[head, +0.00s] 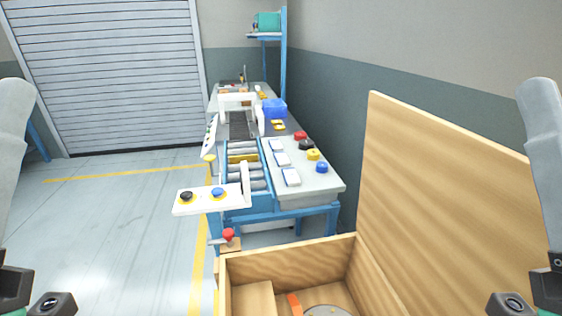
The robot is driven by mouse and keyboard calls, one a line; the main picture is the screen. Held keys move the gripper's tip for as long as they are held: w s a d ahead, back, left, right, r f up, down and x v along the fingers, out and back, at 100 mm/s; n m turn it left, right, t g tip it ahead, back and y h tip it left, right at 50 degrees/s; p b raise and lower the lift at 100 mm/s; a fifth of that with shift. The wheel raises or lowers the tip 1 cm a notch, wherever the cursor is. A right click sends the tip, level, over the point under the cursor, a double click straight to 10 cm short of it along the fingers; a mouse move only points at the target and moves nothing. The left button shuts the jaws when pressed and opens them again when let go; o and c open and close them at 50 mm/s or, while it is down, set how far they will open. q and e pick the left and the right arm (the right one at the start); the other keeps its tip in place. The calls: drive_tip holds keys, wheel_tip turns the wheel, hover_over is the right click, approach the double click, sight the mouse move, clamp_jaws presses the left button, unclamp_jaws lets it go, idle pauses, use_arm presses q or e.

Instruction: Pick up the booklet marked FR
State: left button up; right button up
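Three small white-and-blue flat pieces that look like booklets lie in a row on the grey bench top, right of the rollers: a far one (276,146), a middle one (282,158) and a near one (291,177). Their markings are too small to read, so I cannot tell which is FR. My arms show at the left and right edges of the head view, well apart from the booklets. The fingers of both grippers are outside the picture.
A wooden crate (290,246) stands open in front, its tall lid panel (440,190) at right. An orange item (295,304) and a grey round part (328,311) lie inside. Red, black, yellow and blue knobs (321,168) sit right of the booklets. A button panel (205,204) juts left.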

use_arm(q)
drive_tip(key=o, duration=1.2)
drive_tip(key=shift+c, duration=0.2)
